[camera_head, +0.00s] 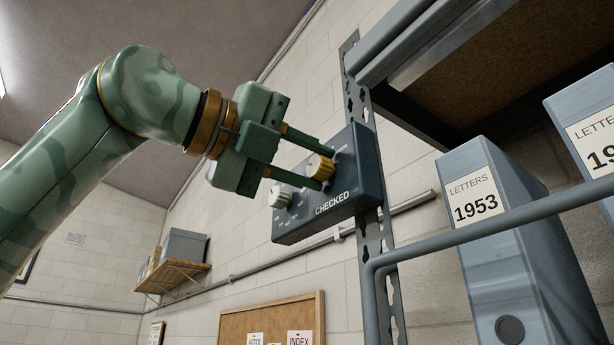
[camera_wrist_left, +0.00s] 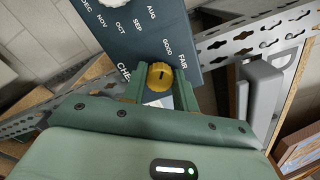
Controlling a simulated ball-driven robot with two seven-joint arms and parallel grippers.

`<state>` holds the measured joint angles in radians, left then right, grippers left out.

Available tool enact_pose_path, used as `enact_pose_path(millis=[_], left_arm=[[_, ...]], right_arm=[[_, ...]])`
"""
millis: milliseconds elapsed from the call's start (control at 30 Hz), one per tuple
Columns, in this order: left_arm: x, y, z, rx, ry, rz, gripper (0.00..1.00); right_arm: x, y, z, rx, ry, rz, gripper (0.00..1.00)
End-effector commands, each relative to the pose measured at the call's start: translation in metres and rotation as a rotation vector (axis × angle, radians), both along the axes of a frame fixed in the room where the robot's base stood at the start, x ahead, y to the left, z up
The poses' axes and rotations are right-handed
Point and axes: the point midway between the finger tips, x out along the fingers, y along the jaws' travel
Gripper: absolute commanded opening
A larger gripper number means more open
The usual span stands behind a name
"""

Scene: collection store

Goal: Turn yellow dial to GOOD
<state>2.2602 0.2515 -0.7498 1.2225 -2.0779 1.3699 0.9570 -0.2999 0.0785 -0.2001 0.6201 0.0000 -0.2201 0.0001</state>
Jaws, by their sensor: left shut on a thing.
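The yellow dial (camera_head: 320,167) sits on a dark blue panel (camera_head: 350,180) marked CHECKED, fixed to a shelf upright. A silver dial (camera_head: 280,196) is on the same panel, to its left. My left gripper (camera_head: 325,166) has its two green fingers on either side of the yellow dial and is shut on it. In the left wrist view the yellow dial (camera_wrist_left: 160,76) sits between the fingers, with a dark pointer mark on its face. The labels GOOD and FAIR show beside it; any other labels of this dial are hidden. My right gripper is not in view.
A blue-grey box file (camera_head: 510,250) labelled LETTERS 1953 stands right of the panel, behind a grey rail (camera_head: 480,222). Another file (camera_head: 590,130) is at the right edge. A cork board (camera_head: 270,318) and a small wall shelf (camera_head: 172,275) are farther back.

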Motion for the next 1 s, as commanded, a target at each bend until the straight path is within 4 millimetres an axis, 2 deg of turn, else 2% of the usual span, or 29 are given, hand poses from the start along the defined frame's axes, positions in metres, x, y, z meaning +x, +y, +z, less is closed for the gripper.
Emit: enact_pose_path(millis=[333, 367, 400, 767, 867, 1000], left_arm=[[0.0, 0.001, 0.002, -0.004, -0.003, 0.001, 0.06], [0.0, 0.001, 0.001, -0.003, -0.002, 0.002, 0.37], [0.0, 0.001, 0.001, -0.003, -0.002, 0.002, 0.48], [-0.002, 0.004, 0.0, -0.002, -0.002, 0.002, 0.5], [-0.009, 0.014, -0.001, -0.003, -0.002, 0.002, 0.5], [-0.028, 0.041, -0.003, -0.004, -0.003, 0.004, 0.5]], right_arm=[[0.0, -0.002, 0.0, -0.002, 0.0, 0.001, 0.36], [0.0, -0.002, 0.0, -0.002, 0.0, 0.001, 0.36], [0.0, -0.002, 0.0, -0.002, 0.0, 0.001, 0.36], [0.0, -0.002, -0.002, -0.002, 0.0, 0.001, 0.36], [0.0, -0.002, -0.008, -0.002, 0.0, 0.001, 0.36], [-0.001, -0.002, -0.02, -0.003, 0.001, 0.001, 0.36]])
